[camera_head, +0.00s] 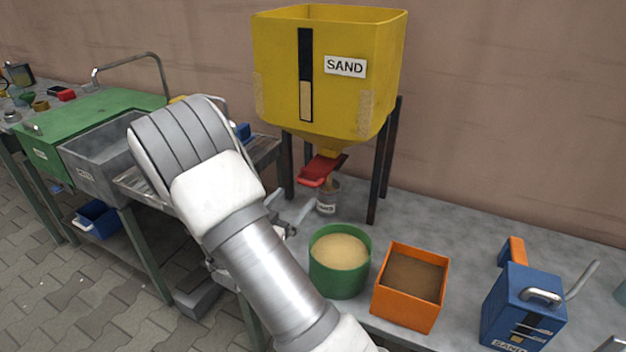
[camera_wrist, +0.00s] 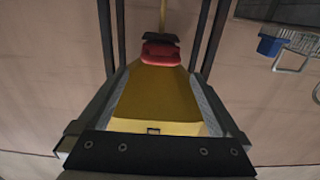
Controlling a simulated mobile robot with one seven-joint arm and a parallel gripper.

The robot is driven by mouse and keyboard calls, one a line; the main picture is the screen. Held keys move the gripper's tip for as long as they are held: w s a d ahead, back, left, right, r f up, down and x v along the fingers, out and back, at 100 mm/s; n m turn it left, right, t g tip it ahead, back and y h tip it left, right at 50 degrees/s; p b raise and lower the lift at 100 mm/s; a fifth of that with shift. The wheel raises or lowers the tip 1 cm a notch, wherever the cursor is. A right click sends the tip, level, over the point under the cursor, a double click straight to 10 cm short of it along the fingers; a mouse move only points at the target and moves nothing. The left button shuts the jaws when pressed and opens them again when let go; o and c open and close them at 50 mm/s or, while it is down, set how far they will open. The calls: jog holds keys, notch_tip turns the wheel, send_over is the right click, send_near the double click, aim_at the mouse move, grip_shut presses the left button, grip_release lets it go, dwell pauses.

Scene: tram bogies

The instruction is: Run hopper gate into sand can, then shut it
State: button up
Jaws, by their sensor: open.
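The yellow sand hopper (camera_head: 275,85) stands on dark legs, its gauge tan in the lower part and black above. Its red gate handle (camera_head: 316,172) sticks out below the outlet; it also shows in the wrist view (camera_wrist: 161,53), which is upside down. A thin tan sand stream (camera_wrist: 163,14) runs from the gate. The small grey sand can (camera_head: 327,204) stands under the outlet with the stream above it; its inside is hidden. My gripper (camera_head: 290,208) is open and empty, in front of and below the handle, apart from it.
A green tub of sand (camera_head: 338,280), an orange box of brown material (camera_head: 411,315) and a blue sand device (camera_head: 522,310) stand on the grey bench right of my arm. Dark hopper legs (camera_head: 381,170) flank the can. A grey sink (camera_head: 95,165) lies left.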

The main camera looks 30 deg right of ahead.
aim_at(313, 177)
jog(key=b+x, duration=0.1)
jog(key=x, duration=1)
jog(key=shift+w+d, duration=0.1)
